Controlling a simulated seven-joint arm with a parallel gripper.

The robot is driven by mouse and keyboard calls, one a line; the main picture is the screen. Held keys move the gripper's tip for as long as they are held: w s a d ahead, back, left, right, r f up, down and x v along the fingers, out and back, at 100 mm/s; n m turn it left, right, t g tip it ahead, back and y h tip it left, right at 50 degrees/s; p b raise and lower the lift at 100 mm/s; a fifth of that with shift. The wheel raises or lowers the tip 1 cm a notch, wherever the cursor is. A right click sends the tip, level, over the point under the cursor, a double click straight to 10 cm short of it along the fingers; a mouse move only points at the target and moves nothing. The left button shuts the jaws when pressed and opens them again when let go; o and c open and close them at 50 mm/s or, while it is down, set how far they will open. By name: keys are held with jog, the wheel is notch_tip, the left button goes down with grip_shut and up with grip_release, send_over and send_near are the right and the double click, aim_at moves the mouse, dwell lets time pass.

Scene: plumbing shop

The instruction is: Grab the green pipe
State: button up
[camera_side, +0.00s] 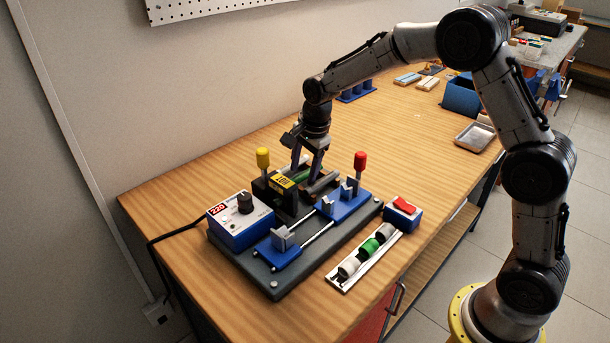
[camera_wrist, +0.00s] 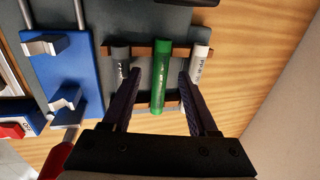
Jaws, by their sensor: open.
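The green pipe (camera_wrist: 160,75) lies across a brown rack in the wrist view, between a dark grey pipe (camera_wrist: 121,68) on its left and a white pipe (camera_wrist: 199,66) on its right. My gripper (camera_wrist: 160,82) is open, with one finger on each side of the green pipe. The fingers look apart from it; how close they are in height I cannot tell. In the side view my gripper (camera_side: 309,172) points down over the rack, and part of the green pipe (camera_side: 301,173) shows behind the fingers.
Yellow (camera_side: 263,158) and red (camera_side: 360,161) handled levers stand on either side. A blue control box (camera_side: 240,220) and a switch box (camera_side: 403,212) are nearby. The table behind is mostly clear.

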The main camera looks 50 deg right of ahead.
jog(key=shift+f, duration=0.3)
grip_shut()
jog(key=shift+r, duration=0.2)
